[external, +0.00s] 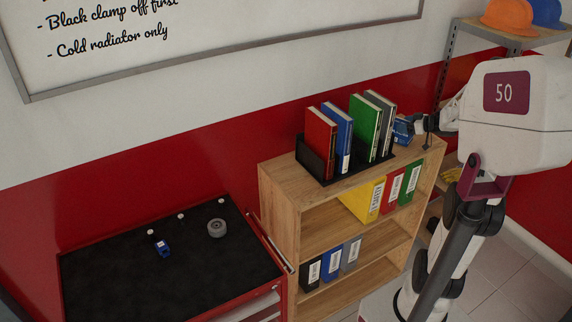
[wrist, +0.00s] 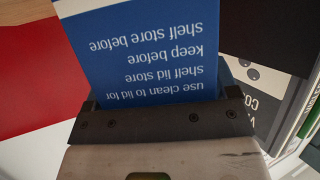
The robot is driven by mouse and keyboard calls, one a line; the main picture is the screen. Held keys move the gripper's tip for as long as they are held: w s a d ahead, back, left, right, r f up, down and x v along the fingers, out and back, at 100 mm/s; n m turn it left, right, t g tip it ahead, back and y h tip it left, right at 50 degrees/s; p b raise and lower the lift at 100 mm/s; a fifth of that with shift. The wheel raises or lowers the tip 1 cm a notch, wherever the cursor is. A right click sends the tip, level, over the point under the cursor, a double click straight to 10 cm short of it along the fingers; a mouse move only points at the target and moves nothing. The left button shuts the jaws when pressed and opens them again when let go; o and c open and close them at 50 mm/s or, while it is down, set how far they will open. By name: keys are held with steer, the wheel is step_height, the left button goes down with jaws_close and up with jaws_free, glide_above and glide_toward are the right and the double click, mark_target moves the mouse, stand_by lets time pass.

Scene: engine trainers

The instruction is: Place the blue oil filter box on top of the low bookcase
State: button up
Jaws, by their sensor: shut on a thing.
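The blue oil filter box (external: 403,130) is in my gripper (external: 420,126) at the right end of the low bookcase (external: 281,208), beside the books standing on its top. I cannot tell whether the box touches the wooden top or hangs just above it. In the wrist view, the blue box (wrist: 150,45) shows a printed face with white upside-down text, and my gripper (wrist: 160,112) is shut on its lower edge. The underside of the box is hidden.
A black book rack (external: 314,166) with several upright books takes up most of the bookcase top. A red tool cart (external: 215,303) with a grey round part (external: 217,228) stands left. A metal rack (external: 447,72) with helmets stands behind right.

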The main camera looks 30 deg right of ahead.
steer(key=shift+f, duration=0.1)
steer(key=o, duration=1)
steer(key=shift+v, duration=6.05)
steer(key=shift+w+a+r, duration=0.1)
steer(key=shift+r, duration=0.15)
